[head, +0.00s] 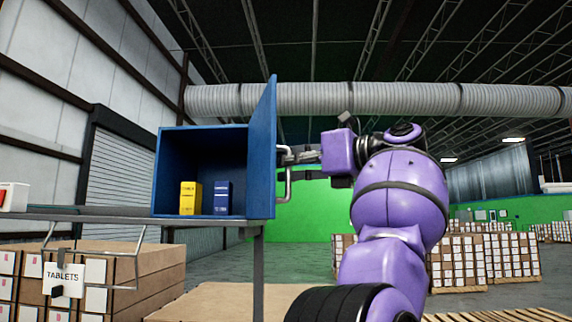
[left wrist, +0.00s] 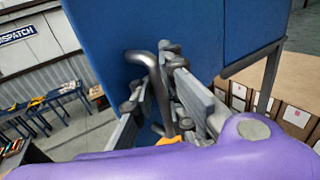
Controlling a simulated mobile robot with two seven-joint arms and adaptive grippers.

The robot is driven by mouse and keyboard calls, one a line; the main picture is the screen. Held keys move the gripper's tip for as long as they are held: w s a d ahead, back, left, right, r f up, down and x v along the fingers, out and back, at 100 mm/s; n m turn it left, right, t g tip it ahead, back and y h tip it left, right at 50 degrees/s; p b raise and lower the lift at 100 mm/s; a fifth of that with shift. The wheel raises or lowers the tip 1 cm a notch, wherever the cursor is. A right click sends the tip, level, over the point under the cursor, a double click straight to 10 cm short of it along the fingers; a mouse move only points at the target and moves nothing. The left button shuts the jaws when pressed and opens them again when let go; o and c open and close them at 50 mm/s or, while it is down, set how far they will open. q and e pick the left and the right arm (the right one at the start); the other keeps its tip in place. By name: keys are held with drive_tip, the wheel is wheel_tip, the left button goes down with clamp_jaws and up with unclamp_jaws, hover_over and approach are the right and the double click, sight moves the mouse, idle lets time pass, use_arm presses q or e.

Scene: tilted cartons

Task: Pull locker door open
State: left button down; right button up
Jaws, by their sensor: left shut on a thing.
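The blue locker (head: 215,150) stands on a metal-framed table. Its door (head: 263,150) is swung open on the right side of the locker, seen nearly edge-on. A yellow carton (head: 190,198) and a dark blue carton (head: 222,198) stand inside. The grey bar handle (head: 288,188) is on the door's outer face. My left gripper (head: 290,157) is shut on the handle. In the left wrist view the fingers (left wrist: 160,88) close around the bent handle (left wrist: 147,58), with the blue door (left wrist: 215,40) behind it. My right gripper is not in view.
The table edge (head: 110,214) runs left of the locker. A wire basket labelled TABLETS (head: 64,277) hangs at its front. Brown cartons (head: 155,262) are stacked below. Pallets of boxes (head: 485,262) stand at the right, with open floor between.

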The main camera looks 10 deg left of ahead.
use_arm(q)
drive_tip(key=shift+d+f, duration=0.1)
drive_tip(key=shift+f, duration=0.1)
drive_tip(key=c, duration=2.2)
unclamp_jaws()
drive_tip(key=shift+o, duration=0.6)
drive_tip(key=shift+s+d+r, duration=0.15)
drive_tip(key=shift+r, duration=0.05)
drive_tip(key=v, duration=0.7)
drive_tip(key=shift+d, duration=0.25)
drive_tip(key=shift+s, duration=0.1)
